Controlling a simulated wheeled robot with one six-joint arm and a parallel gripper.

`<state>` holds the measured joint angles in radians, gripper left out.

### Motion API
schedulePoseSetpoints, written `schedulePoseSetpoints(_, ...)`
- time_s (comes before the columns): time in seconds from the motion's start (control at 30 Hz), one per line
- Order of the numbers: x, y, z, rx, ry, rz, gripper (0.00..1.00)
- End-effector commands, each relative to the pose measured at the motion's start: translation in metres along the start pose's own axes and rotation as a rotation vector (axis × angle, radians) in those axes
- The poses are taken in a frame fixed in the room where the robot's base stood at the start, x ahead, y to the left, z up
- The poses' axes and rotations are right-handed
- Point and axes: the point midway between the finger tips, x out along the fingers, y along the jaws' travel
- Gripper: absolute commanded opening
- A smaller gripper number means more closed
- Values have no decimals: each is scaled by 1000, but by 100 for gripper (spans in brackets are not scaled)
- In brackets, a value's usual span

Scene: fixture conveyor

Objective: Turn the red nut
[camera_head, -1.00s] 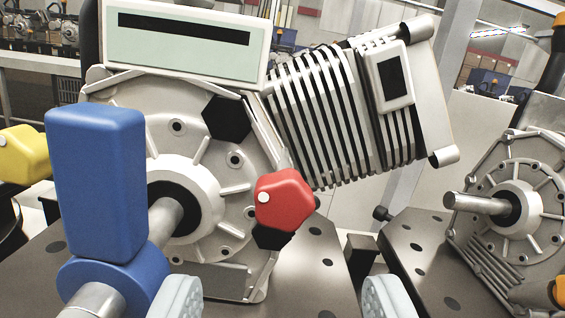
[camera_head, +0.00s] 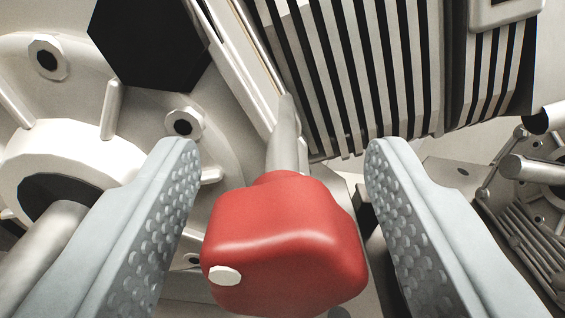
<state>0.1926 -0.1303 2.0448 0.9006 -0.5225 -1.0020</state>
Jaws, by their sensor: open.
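The red nut (camera_head: 285,245) is a chunky rounded block with a white dot on its lower left face. It sits at the lower middle of the view, in front of the grey motor housing (camera_head: 60,95), with a pale metal rod behind it. My gripper (camera_head: 283,160) is open, with one grey studded finger on each side of the red nut. Gaps show between the nut and both fingers. The nut's underside is cut off by the picture's bottom edge.
A metal shaft (camera_head: 45,255) sticks out of the housing at the left, partly behind my left finger. The ribbed motor body (camera_head: 350,70) rises close behind at the upper right. Another machine with a shaft (camera_head: 535,170) stands at the far right.

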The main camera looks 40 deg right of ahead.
Motion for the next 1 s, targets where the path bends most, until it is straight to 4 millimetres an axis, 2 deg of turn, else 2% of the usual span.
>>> schedulePoseSetpoints(0.13,0,0,0,0,0,0,53)
schedulePoseSetpoints(0.37,0,0,0,0,0,0,8)
schedulePoseSetpoints(0.67,0,0,0,36,0,0,8)
schedulePoseSetpoints(1.0,0,1,0,242,0,0,8)
